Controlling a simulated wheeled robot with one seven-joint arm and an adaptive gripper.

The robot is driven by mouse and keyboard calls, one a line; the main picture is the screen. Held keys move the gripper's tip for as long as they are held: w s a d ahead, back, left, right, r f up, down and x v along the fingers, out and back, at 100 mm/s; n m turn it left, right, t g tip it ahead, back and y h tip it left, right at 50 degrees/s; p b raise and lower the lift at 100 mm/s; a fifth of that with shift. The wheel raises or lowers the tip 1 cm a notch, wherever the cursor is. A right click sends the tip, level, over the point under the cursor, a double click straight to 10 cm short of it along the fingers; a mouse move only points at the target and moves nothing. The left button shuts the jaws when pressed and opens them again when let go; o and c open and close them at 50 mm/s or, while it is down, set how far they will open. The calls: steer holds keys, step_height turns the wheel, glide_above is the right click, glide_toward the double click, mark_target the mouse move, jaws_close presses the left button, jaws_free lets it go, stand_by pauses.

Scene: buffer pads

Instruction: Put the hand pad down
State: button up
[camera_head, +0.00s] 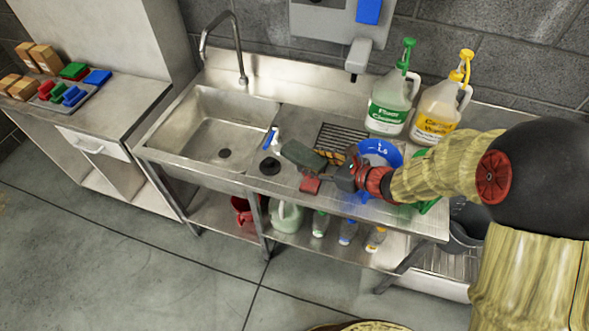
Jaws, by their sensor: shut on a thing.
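The hand pad (303,154) is a dark green, flat block. It is at the tip of my gripper (324,170), above the steel counter between the sink and the drain rack. My gripper reaches in from the right and is shut on the pad. Its fingers are small and partly hidden, and I cannot tell whether the pad touches the counter. A small red piece (310,184) shows just below the pad; its nature is unclear.
A spray bottle (271,138) and a dark round item (269,166) are left of the pad. A drain rack (338,137) and blue basin (381,152) lie behind and right. Two jugs (392,100) (440,108) stand at the back. The sink (208,125) is empty.

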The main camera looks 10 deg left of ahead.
steer(key=w+a+f+b, duration=0.1)
steer(key=a+f, duration=0.1)
steer(key=f, duration=0.1)
steer(key=w+a+f+b, duration=0.1)
steer(key=w+a+f, duration=0.1)
steer(key=f, duration=0.2)
steer(key=w+a+f, duration=0.2)
steer(key=f, duration=0.1)
steer(key=shift+w+f+b, duration=0.15)
steer(key=shift+f+b, duration=0.05)
steer(key=shift+b, duration=0.2)
steer(key=shift+f+b, duration=0.45)
steer(key=shift+f, duration=0.1)
steer(key=o, duration=1.3)
steer(key=shift+o, duration=0.3)
